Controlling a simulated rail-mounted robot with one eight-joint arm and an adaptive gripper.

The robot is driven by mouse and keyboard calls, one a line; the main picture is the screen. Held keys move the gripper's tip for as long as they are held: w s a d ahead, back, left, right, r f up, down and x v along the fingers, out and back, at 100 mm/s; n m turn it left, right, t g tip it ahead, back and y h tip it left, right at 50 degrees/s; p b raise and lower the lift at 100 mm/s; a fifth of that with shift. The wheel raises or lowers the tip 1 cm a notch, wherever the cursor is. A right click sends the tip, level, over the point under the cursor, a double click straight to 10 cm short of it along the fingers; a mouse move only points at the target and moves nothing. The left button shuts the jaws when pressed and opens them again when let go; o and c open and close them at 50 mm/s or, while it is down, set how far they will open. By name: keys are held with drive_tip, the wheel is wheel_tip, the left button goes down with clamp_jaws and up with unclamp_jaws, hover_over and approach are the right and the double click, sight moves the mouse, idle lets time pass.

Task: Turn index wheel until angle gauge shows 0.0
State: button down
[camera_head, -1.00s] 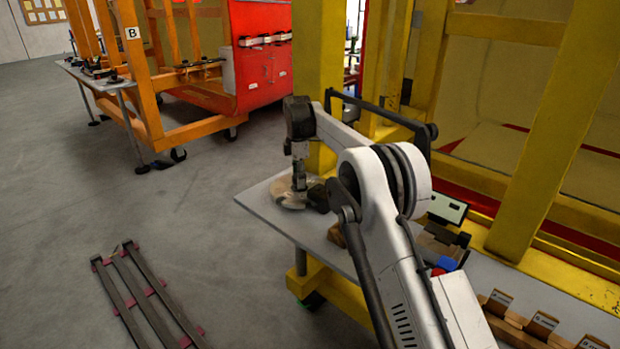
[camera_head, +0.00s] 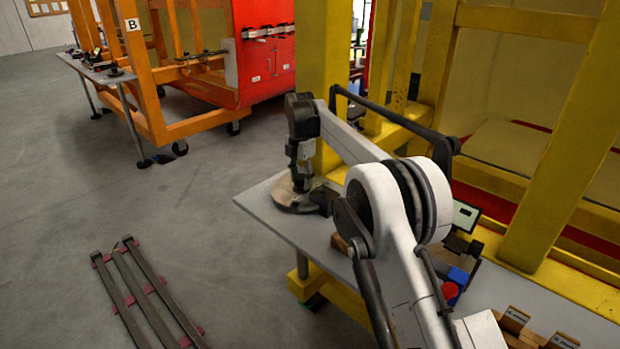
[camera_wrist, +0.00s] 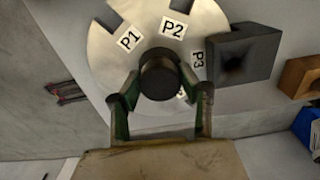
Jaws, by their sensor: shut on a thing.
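The index wheel (camera_wrist: 112,60) is a flat pale metal disc with slots and labels P1, P2 and P3. It lies on the grey table's far corner and also shows in the head view (camera_head: 284,199). A round black knob (camera_wrist: 159,72) stands at its centre. My gripper (camera_wrist: 160,86) is shut on this knob, one finger on each side. In the head view my gripper (camera_head: 299,182) points down over the wheel. A device with a pale screen (camera_head: 466,215), likely the angle gauge, is partly behind my arm; its reading is too small to read.
A dark block (camera_wrist: 243,54) sits right beside the wheel. A brown wooden block (camera_wrist: 299,77) and a blue item (camera_wrist: 309,128) lie farther right. The yellow frame (camera_head: 318,60) rises behind the table. Dark rails (camera_head: 145,295) lie on the floor at left.

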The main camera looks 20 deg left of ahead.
sight(301, 176)
drive_tip(key=c, duration=1.1)
unclamp_jaws()
drive_tip(key=shift+r, duration=0.1)
wheel_tip(301, 176, up, 12)
